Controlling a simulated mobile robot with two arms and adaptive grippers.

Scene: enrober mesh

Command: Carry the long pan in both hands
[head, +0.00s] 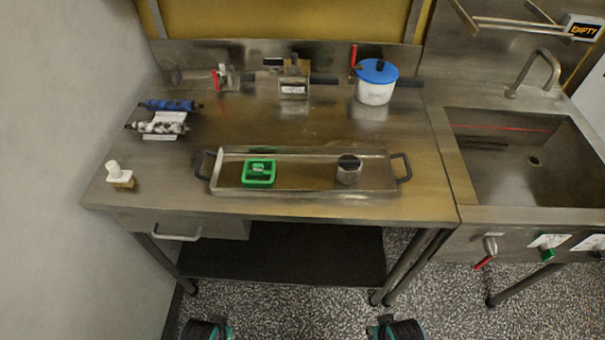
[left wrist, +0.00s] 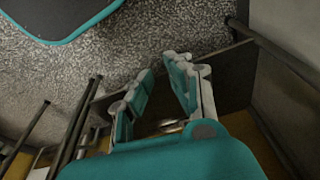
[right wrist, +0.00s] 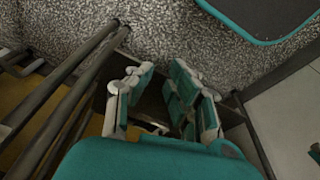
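The long pan (head: 305,190) is a shallow steel tray lying flat near the front edge of the steel table. It has a dark handle at its left end (head: 202,164) and another at its right end (head: 403,168). Inside it are a green square item (head: 258,172) on the left and a small dark-topped metal cylinder (head: 348,169) on the right. My left gripper (left wrist: 158,90) is open and empty, in front of and below the table. My right gripper (right wrist: 158,88) is also open and empty there. Neither touches the pan; the head view shows only arm parts at the bottom edge.
A blue-lidded white pot (head: 376,82) and a metal box (head: 293,82) stand at the back. Blue and white rollers (head: 163,118) lie at the left, with a white-topped brush-like item (head: 120,176) at the front left corner. A sink (head: 530,155) adjoins on the right.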

